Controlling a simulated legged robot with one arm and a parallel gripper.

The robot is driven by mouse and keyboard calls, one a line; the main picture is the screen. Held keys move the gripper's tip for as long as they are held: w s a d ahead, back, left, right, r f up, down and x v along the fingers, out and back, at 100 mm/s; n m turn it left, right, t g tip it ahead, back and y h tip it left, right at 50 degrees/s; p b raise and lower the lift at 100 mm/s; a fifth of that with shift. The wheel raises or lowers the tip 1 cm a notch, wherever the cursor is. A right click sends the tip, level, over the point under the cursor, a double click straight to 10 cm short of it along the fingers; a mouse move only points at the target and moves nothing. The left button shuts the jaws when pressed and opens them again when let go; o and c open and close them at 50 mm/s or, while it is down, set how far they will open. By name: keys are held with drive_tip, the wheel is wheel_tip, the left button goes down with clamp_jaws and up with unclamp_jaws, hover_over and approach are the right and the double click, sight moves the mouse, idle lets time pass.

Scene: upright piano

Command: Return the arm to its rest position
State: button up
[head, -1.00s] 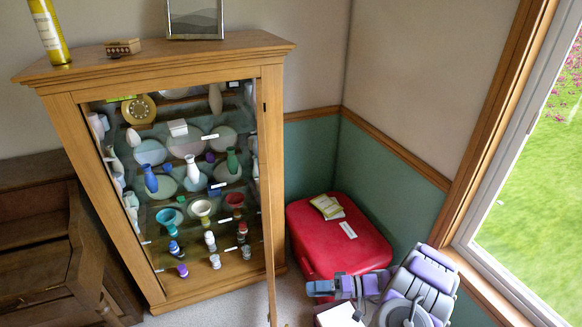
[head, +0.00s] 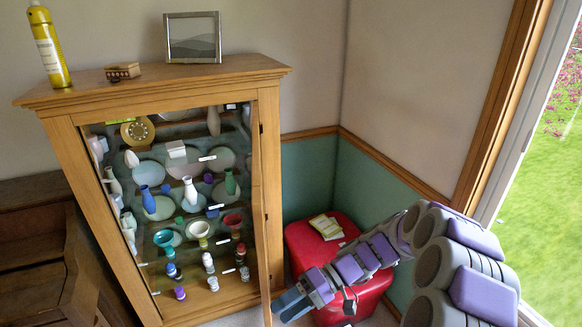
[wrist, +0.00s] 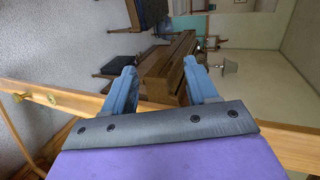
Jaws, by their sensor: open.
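My gripper (head: 290,303) is at the lower middle of the head view, just right of the cabinet's open door (head: 268,215). In the wrist view its two blue fingers (wrist: 160,72) are spread apart with nothing between them. My arm comes in from the right of the head view, bent at several joints, and passes in front of the red case. I cannot tell whether the gripper touches the door.
The wooden cabinet (head: 165,72) holds vases, plates and small cups. The red case (head: 310,245) with booklets (head: 326,227) stands in the corner. A spray can (head: 48,48), small box (head: 122,71) and picture frame (head: 193,38) stand on top. The wrist view shows a piano (wrist: 168,68).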

drive_tip(key=s+r+h, duration=0.3)
drive_tip(key=s+r, duration=0.1)
drive_tip(key=s, duration=0.3)
drive_tip(key=s+d+r+m+t+h, duration=0.2)
drive_tip(key=s+d+m+h, duration=0.1)
drive_tip(key=s+d, duration=0.4)
drive_tip(key=s+d+r+m+t+h, duration=0.2)
drive_tip(key=s+d+h, duration=0.4)
drive_tip(key=s, duration=0.5)
drive_tip(key=shift+d+m+t, duration=0.3)
drive_tip(key=shift+d+m, duration=0.1)
drive_tip(key=shift+d, duration=0.3)
